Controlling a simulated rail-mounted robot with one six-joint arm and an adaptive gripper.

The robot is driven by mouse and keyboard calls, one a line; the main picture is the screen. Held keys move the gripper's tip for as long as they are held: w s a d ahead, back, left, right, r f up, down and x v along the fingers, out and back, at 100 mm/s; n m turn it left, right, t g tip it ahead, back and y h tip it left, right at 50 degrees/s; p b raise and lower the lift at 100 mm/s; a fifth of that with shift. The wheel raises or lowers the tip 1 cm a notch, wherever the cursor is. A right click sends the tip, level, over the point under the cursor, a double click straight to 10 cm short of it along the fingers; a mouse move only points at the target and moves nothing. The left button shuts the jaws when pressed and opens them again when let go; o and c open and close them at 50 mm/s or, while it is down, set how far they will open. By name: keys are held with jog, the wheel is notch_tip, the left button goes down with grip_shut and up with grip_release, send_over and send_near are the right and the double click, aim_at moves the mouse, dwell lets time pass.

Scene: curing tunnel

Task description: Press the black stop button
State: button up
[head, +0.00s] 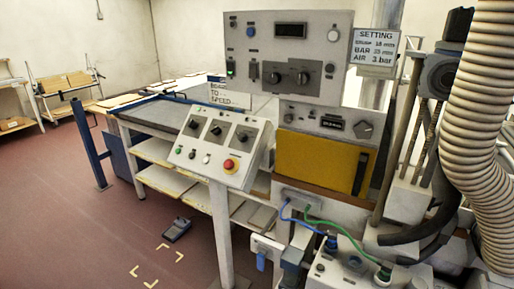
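A sloped grey control box (218,148) stands on a post in the middle of the head view. A small black button (192,154) sits in its lower row, just right of a green button (179,150). Another small button (206,159) is to its right; its colour is hard to tell. A red mushroom button (229,165) on a yellow base is at the lower right of the box. Three dark rotary knobs are above the row. No lettering on the box is readable. I cannot make out my gripper in this view.
A grey machine panel (280,50) rises behind, above a yellow door (318,162). A ribbed hose (480,130) hangs at the right. A box with blue and green cables (345,268) is at the bottom. A foot pedal (176,230) lies on the red floor, which is mostly clear at left.

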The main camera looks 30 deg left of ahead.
grip_shut()
dwell(1.2)
